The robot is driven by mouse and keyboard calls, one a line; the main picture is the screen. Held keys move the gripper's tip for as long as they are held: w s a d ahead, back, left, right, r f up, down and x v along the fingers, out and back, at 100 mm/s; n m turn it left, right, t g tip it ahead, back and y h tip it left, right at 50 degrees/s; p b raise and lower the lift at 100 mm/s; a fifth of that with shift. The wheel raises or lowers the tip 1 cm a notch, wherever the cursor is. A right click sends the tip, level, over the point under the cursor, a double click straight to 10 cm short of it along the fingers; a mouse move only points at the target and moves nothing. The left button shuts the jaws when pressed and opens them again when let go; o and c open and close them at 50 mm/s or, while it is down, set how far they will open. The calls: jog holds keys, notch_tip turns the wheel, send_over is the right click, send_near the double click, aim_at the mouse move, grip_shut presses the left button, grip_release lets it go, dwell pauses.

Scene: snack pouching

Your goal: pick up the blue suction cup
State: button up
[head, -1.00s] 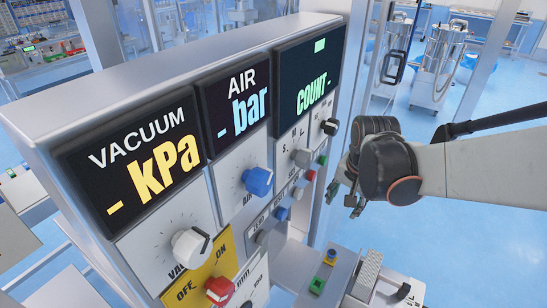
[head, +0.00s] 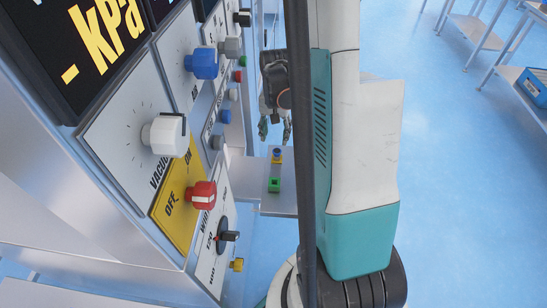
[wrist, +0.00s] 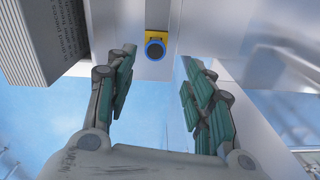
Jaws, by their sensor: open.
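The blue suction cup (wrist: 156,49) shows in the wrist view as a blue ring with a dark centre, set on a yellow holder (wrist: 157,32). In the head view the cup (head: 277,152) is a small blue top on the yellow block, standing on a grey ledge (head: 250,172). My gripper (head: 275,132) is open and empty, pointing down above the ledge. In the wrist view my gripper's (wrist: 159,70) two green-padded fingers are spread to either side, with the cup between and beyond the tips. They are apart from it.
A green block (head: 274,185) sits on the ledge nearer the camera. The panel with a white knob (head: 165,134), blue knob (head: 202,63) and red switch (head: 201,195) stands close on the left. In the wrist view a grey box (wrist: 45,40) is at upper left.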

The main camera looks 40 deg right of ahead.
aim_at(277, 151)
notch_tip(277, 151, down, 4)
jog(key=shift+f+b, duration=0.1)
jog(key=shift+b, duration=0.45)
jog(key=shift+s+d+f+b, duration=0.1)
jog(key=shift+s+f+b, duration=0.1)
jog(key=shift+f+b, duration=0.85)
jog(key=shift+s+f+b, duration=0.15)
jog(key=shift+f+b, duration=0.15)
jog(key=shift+f, duration=1.3)
jog(key=shift+r, duration=0.1)
jog(key=shift+c, duration=0.5)
jog(key=c, duration=1)
